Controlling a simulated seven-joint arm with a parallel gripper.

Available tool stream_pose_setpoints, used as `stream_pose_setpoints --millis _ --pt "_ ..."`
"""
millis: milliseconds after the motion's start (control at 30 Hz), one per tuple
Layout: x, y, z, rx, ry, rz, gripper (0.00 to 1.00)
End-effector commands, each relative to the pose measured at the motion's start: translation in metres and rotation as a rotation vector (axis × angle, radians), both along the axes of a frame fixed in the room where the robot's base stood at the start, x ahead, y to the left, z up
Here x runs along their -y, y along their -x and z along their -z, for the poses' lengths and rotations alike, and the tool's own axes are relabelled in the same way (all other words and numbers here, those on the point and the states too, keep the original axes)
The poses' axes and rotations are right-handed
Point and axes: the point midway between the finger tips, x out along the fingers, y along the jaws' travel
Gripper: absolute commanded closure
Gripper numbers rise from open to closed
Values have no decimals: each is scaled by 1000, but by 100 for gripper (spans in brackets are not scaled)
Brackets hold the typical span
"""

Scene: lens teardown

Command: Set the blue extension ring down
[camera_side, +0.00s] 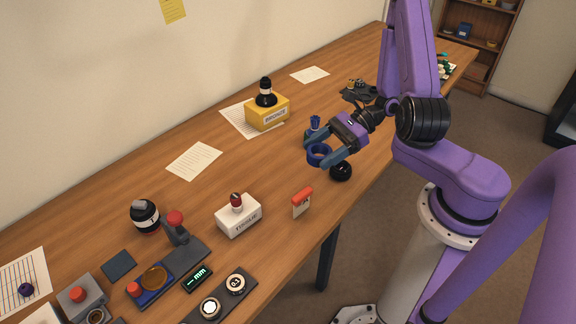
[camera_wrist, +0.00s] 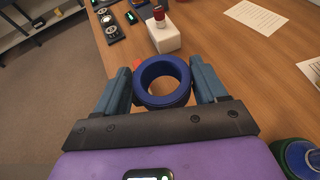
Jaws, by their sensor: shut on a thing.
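The blue extension ring (camera_side: 312,160) is a short, thick, open ring. My gripper (camera_side: 324,152) is shut on it, with one blue-grey finger on each side. In the wrist view the ring (camera_wrist: 160,102) sits between the two fingertips (camera_wrist: 162,82), its hole facing the camera. The ring appears to be held above the wooden table (camera_side: 262,172). The exact gap below it cannot be told.
A black round part (camera_side: 341,171) stands close to the ring. A green-based stand with a blue top (camera_side: 314,124) is just behind. A red-topped block (camera_side: 302,202), white labelled block (camera_side: 238,216) and yellow block (camera_side: 267,112) stand around. Bare wood lies left of the ring.

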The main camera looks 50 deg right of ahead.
Motion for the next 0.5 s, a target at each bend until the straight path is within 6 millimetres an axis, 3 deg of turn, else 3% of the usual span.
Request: stream_pose_setpoints --millis 300,500 --pt "-1 -11 6 -2 1 -1 62" --pt "-2 -56 27 2 4 -6 62"
